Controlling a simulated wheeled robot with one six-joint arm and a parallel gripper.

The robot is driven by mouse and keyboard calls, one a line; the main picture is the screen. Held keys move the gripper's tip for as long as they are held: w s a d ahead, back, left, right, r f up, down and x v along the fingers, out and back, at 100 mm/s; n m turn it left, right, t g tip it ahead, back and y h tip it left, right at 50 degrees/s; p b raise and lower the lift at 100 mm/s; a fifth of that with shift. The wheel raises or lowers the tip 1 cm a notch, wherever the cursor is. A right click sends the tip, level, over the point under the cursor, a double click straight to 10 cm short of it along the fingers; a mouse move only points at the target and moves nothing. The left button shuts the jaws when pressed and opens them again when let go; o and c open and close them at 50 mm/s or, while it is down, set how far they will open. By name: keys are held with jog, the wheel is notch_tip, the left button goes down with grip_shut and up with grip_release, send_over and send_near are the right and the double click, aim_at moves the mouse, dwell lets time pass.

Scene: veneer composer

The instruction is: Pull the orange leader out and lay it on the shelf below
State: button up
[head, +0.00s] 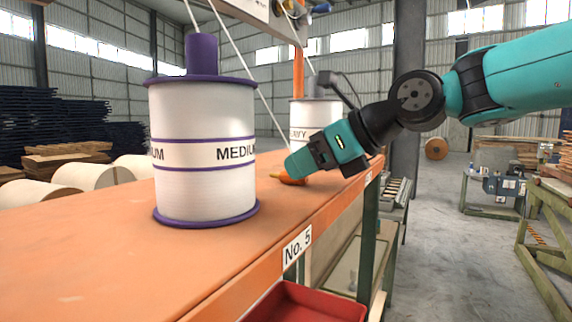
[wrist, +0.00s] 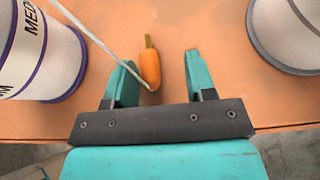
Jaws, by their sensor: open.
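The orange leader (wrist: 150,68) is a short, carrot-shaped piece with a narrow brownish end, lying on or just above the orange surface (head: 110,262). In the wrist view a pale cord runs from the upper left to its near end. My gripper (wrist: 160,58) is open, with one teal finger on each side of the leader; the leader is nearer the left finger, with a clear gap to the right one. In the head view the leader (head: 291,180) shows just below my gripper (head: 290,166), partly hidden by it. I cannot tell whether a finger touches it.
A large white spool with purple rims (head: 203,190), labelled MEDIUM, stands left of my gripper. A second grey-rimmed spool (head: 315,112) stands behind. Cords run from above past the spools. A red tray (head: 312,303) sits below the surface's front edge, near the No. 5 label.

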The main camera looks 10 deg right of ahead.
jog(key=p+v, duration=0.2)
jog(key=v, duration=1.5)
jog(key=shift+d+p, duration=0.2)
jog(key=shift+p, duration=0.15)
